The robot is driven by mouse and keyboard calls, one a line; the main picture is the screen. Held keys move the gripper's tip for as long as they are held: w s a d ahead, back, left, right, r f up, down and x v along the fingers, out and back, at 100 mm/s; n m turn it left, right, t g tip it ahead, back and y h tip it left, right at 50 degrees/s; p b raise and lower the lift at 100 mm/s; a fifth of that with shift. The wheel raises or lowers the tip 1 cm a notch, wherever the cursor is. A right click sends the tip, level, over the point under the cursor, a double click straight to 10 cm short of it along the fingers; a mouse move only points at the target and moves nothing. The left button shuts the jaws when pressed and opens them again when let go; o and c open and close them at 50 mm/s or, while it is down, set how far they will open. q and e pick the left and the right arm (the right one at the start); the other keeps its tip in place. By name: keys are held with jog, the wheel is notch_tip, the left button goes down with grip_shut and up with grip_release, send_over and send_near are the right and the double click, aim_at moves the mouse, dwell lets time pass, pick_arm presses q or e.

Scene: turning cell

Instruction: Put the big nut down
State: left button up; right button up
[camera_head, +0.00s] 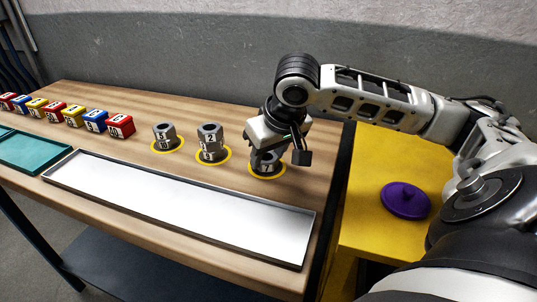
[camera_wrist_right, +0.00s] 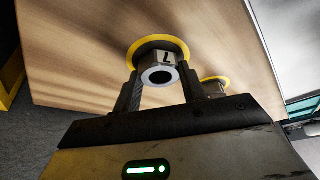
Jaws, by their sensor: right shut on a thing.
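My right gripper (camera_head: 272,150) is over the rightmost yellow ring (camera_head: 281,171), with its fingers pointing down. It is shut on a grey hex nut (camera_head: 264,168) with a white number label, partly hidden by the gripper in the head view. In the right wrist view the nut (camera_wrist_right: 160,62) is between the fingers, its round hole facing the camera and a yellow ring (camera_wrist_right: 178,43) behind it. I cannot tell whether it touches the surface or another nut below. My left gripper is not in view.
Grey nuts stand stacked on the middle ring (camera_head: 211,140), and grey nut pieces (camera_head: 164,136) stand on the left ring. A white tray (camera_head: 180,205) lies in front. Numbered coloured blocks (camera_head: 74,116) line the left.

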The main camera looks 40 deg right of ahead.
jog(key=o, duration=1.1)
jog(key=shift+r, duration=0.1)
jog(key=p+v, duration=0.2)
jog(key=v, duration=1)
jog(key=shift+w, duration=0.1)
